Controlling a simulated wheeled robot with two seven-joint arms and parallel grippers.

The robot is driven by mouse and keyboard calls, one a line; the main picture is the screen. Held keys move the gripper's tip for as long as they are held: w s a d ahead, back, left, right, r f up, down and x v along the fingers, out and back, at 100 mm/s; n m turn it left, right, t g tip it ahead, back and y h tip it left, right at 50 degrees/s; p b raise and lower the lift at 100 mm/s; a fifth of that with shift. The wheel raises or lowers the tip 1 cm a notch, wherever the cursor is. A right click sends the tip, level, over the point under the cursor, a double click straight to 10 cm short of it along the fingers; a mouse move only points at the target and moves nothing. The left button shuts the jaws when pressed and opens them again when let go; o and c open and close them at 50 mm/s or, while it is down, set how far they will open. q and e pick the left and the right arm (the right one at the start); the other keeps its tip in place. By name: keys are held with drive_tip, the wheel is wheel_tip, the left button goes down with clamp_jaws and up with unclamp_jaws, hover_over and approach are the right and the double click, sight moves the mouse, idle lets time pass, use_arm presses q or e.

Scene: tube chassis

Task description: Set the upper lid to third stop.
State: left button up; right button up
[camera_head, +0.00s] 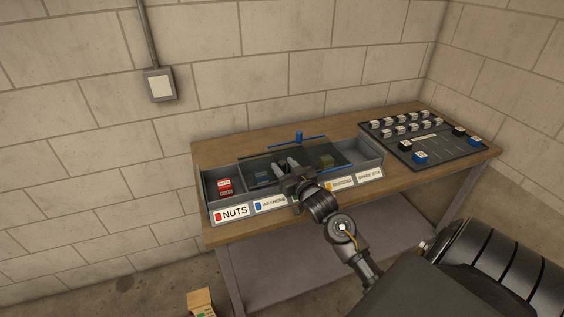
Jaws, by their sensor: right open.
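A long grey bin (206,188) with labelled compartments stands on the workbench. Dark see-through lid panels (318,150) lie over its middle compartments. One panel has a blue edge strip and an upright blue knob (299,136) near the back. I cannot clearly tell where one lid ends and the other begins, nor see any stop marks. My right gripper (286,165) is open over the bin's middle, its fingers pointing away toward the lids, in front of the knob and apart from it. The gripper hides part of the front and a middle label. My left gripper is not in view.
The left compartment, labelled NUTS, is uncovered and holds a red box (224,186). The right end compartment is uncovered. A dark panel (422,137) with several white blocks and blue and black pieces lies at the bench's right. A cardboard box (200,302) sits on the floor.

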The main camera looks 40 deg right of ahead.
drive_tip(key=shift+w+d, duration=0.15)
drive_tip(key=shift+w, duration=0.7)
clamp_jaws()
